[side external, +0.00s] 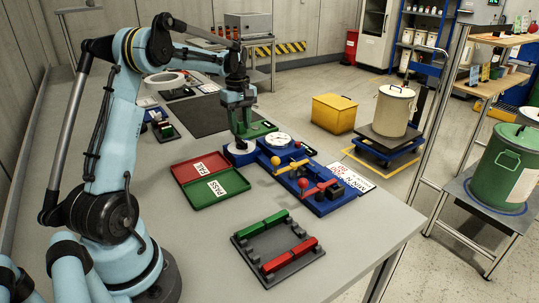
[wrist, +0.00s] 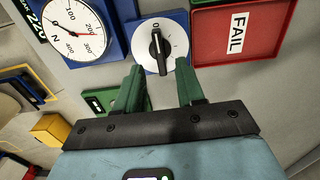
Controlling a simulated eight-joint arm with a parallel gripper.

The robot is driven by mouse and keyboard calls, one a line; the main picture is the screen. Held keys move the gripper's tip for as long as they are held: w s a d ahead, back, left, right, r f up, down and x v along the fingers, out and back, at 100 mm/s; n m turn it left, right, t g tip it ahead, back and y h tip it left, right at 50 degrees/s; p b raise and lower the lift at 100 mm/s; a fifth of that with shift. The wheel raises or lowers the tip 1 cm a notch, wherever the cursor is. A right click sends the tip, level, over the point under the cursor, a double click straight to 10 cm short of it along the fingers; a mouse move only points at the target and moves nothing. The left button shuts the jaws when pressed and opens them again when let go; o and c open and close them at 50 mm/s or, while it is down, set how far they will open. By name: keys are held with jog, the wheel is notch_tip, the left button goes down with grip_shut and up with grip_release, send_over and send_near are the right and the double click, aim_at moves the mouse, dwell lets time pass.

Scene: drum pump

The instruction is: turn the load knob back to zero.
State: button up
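The load knob (wrist: 157,46) is a black bar-shaped handle on a white round dial plate (wrist: 147,59) with small marks, on a blue panel. Its bar stands nearly upright in the wrist view, with a pale line on it. My gripper (wrist: 158,70) is open, its two green fingers spread wider than the knob, with tips near the plate's lower edge. I see no finger touching the knob. In the side external view my gripper (side external: 240,137) points down over the white plate (side external: 238,154) and hides the knob. A round white gauge (wrist: 73,31) with a needle sits beside it.
A red FAIL tray (wrist: 237,35) lies close to the knob's panel, joined to a green PASS tray (side external: 222,187). A blue valve block with a red-ball lever (side external: 303,183) and a yellow-ball lever (side external: 276,161) stands nearby. A grey rack (side external: 277,249) lies at the front.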

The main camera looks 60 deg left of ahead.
aim_at(241, 139)
notch_tip(241, 139, up, 8)
jog(key=shift+f, duration=0.2)
dwell(0.3)
jog(key=s+d+r+m+t+y, duration=0.1)
jog(key=s+d+m+t, duration=0.15)
jog(key=d+m, duration=0.65)
jog(key=s+d+m+t, duration=0.2)
jog(key=d+m+t, duration=0.15)
jog(key=d, duration=1.05)
jog(key=s+d+f+m+t+h, duration=0.1)
jog(key=s+d+f+m, duration=0.3)
jog(key=d, duration=0.3)
jog(key=shift+s+f+m, duration=0.3)
jog(key=shift+s+m, duration=0.5)
jog(key=shift+m, duration=0.05)
